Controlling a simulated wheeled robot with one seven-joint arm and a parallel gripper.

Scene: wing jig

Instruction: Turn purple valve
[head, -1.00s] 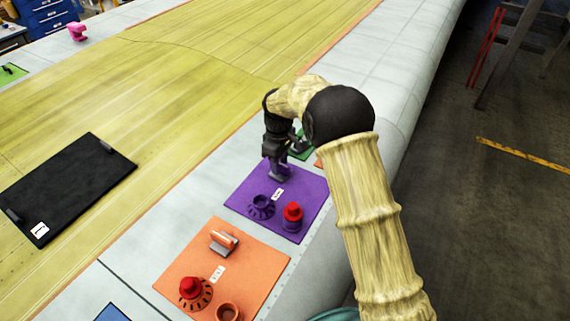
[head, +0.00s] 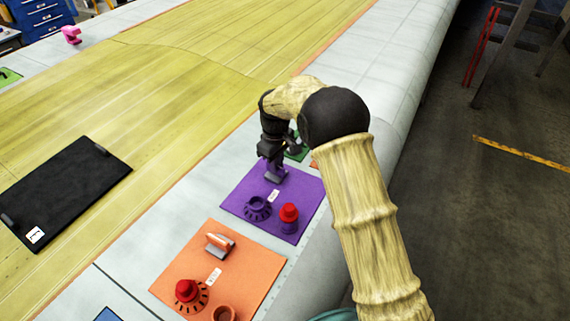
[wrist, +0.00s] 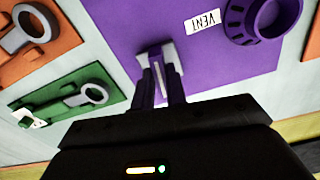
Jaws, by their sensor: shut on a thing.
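The purple panel (head: 238,205) lies on the pale wing surface at the middle of the head view, and it fills the upper middle of the wrist view (wrist: 115,25). A purple valve handle on a pale base (wrist: 168,52) stands near its edge, close to a "VENT" label. My gripper (wrist: 160,82) is shut on this handle, with one finger on each side. In the head view my gripper (head: 274,176) comes down on the panel's far part, and the fingers mostly hide the handle.
On the purple panel are a round notched purple fitting (head: 257,207) and a red-topped knob (head: 289,213). A orange panel (head: 255,262) with a similar handle (head: 219,245) lies nearer. A green panel (wrist: 70,108) is close beside my gripper. A black panel (head: 65,190) lies left.

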